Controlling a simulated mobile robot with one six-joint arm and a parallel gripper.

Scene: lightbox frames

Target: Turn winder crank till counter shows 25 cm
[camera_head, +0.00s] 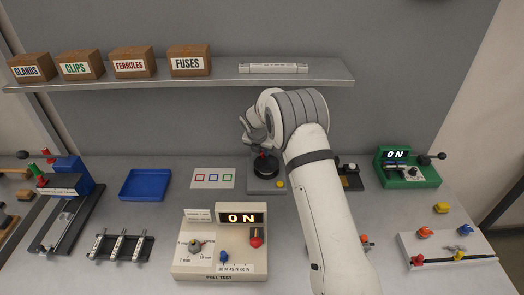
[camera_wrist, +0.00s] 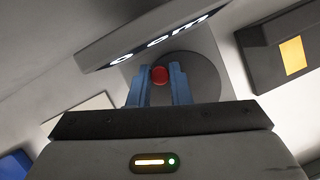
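The winder (camera_head: 268,186) stands on the bench behind the pull-test box, a grey base with a dark round disc. My gripper (camera_wrist: 160,76) is over it, pointing down. In the wrist view, the red crank knob (camera_wrist: 160,75) sits between my two blue fingers, which appear to press on both its sides. The grey disc (camera_wrist: 205,85) lies beneath. The counter (camera_wrist: 155,40) shows at the top of the wrist view, tilted and partly cut off; it seems to read 0 cm. In the head view my arm hides the counter.
A blue tray (camera_head: 146,184) and a marked card (camera_head: 213,178) lie left of the winder. A shelf (camera_head: 215,85) runs behind.

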